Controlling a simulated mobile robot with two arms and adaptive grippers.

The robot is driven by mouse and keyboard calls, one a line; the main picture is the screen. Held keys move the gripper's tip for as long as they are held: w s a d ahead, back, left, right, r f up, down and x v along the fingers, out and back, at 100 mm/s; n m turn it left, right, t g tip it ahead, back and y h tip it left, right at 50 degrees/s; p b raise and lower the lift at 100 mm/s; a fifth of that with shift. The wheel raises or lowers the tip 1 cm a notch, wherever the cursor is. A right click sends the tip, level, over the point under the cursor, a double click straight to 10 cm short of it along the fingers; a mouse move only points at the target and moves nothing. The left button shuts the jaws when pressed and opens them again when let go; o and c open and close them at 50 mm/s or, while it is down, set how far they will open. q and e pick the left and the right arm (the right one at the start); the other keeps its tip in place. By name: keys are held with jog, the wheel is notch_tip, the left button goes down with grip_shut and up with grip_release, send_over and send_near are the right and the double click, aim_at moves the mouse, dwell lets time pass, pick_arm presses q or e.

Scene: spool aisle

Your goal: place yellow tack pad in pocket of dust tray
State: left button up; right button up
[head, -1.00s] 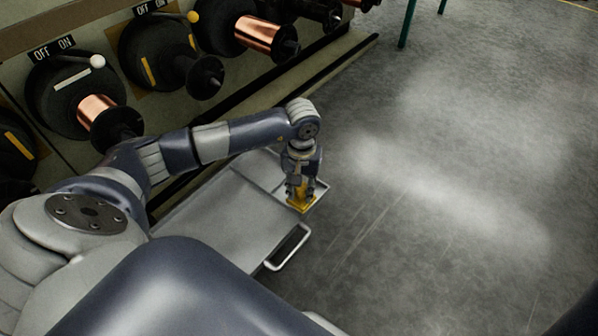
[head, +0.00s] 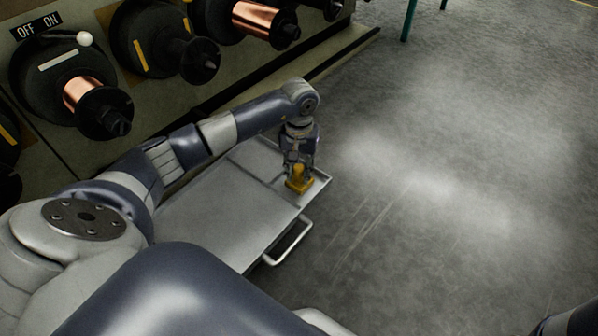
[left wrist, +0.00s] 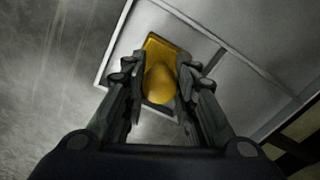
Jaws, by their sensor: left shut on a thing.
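The yellow tack pad (head: 299,183) has a wide flat base and a rounded knob on top. My left gripper (head: 298,170) points down and is shut on the knob; the left wrist view shows the knob (left wrist: 160,84) between its two fingers. The metal dust tray (head: 217,217) lies below my left arm, with raised dividers marking off pockets at its far end. The pad is over or in the pocket at the tray's far right corner. I cannot tell whether its base touches the pocket floor. My right gripper is not in view.
A rack with copper spools (head: 81,93) and black hubs runs along the left, with an OFF/ON switch label (head: 36,26). A handle (head: 290,243) sticks out from the tray's right side. The grey floor (head: 450,200) on the right is clear.

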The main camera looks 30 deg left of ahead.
pick_arm(q)
jog(key=o, duration=0.6)
jog(key=shift+f, duration=0.15)
jog(key=o, duration=0.4)
